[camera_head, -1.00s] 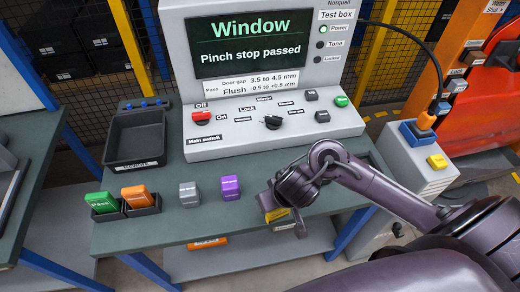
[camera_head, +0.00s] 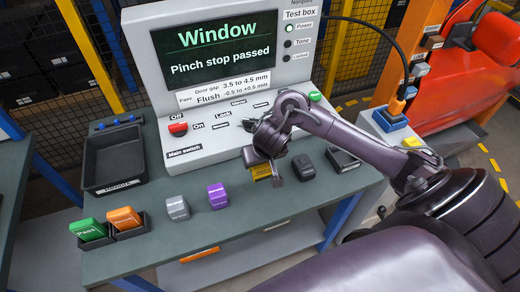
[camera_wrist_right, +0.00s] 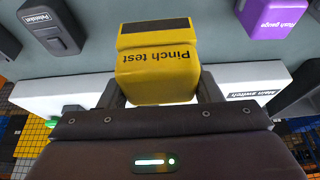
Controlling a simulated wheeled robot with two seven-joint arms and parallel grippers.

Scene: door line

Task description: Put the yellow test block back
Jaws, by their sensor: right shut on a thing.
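The yellow test block (camera_head: 262,172), labelled "Pinch test", is held between the jaws of my right gripper (camera_head: 268,178). In the head view it is over the bench (camera_head: 250,215), right of the purple block and in front of the test box. The forearm and wrist hide part of it. In the right wrist view the block (camera_wrist_right: 157,72) sits between the fingers of the right gripper (camera_wrist_right: 157,95), its dark end pointing away from the palm. I cannot tell whether it touches the bench. My left gripper is not in view.
Purple block (camera_head: 217,195) and grey block (camera_head: 177,207) stand left of the gripper. A dark device (camera_head: 302,166) and a dark open holder (camera_head: 343,160) lie right. Orange (camera_head: 124,218) and green (camera_head: 87,229) blocks sit in holders. The black tray (camera_head: 114,158) is empty.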

